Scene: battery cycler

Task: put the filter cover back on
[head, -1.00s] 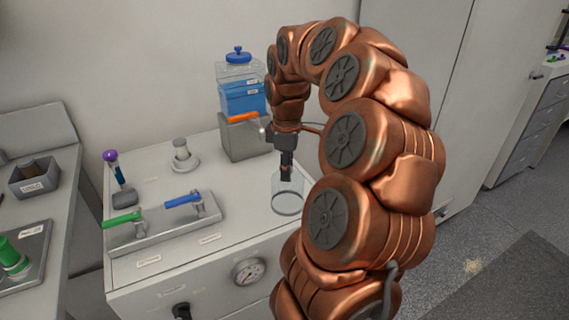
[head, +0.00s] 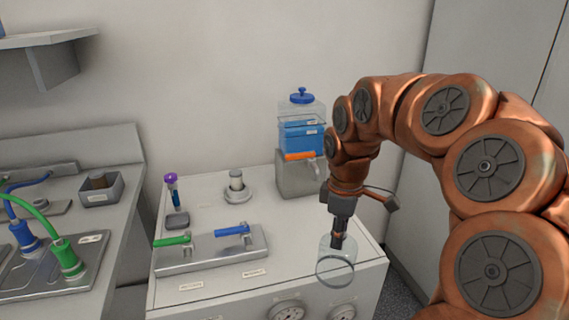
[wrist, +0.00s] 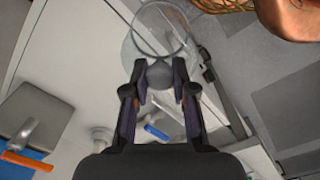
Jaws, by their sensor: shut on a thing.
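The filter cover (head: 336,268) is a clear, colourless cup with a round rim at its lower end. My gripper (head: 338,238) is shut on the top of the cover, pointing down, near the front right of the white cabinet top (head: 205,215). In the wrist view the gripper (wrist: 160,85) has its two fingers on either side of the cover's grey knob (wrist: 160,74), and the clear cover (wrist: 135,45) shows beyond it. A short light-grey cylinder on a round flange (head: 237,186) stands uncovered on the cabinet top, left of the gripper.
A blue-filled dispenser (head: 302,140) on a grey block stands at the back. A plate with a green handle (head: 172,241) and a blue handle (head: 232,230) lies in front of the cylinder. A purple-capped tube (head: 172,188) stands at left. Gauges (head: 288,311) are on the front face.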

